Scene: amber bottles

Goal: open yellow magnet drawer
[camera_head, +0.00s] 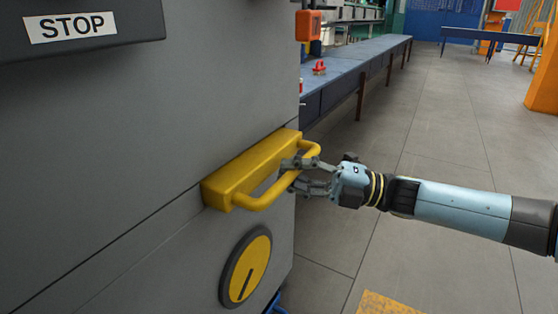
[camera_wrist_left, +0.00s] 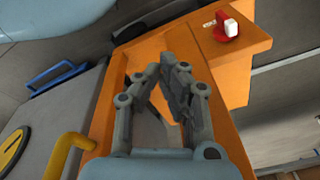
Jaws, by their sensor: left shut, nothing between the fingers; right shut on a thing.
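The yellow handle (camera_head: 235,180) is a bar on a yellow mount on a grey cabinet front (camera_head: 130,150). My right gripper (camera_head: 297,174) comes in from the right, its fingers closed around the far end of the bar. I cannot tell whether the drawer front stands out from the cabinet. Part of a yellow bar (camera_wrist_left: 66,152) also shows at the lower left of the left wrist view. My left gripper (camera_wrist_left: 168,72) shows only in that view. Its fingers are together and empty, in front of an orange structure (camera_wrist_left: 220,135).
A yellow round dial (camera_head: 246,268) sits below the handle. A black STOP panel (camera_head: 130,40) is at the upper left. A blue bench (camera_head: 365,50) stands behind the cabinet. Open grey floor (camera_head: 430,130) lies to the right. A blue handle (camera_wrist_left: 55,76) shows in the left wrist view.

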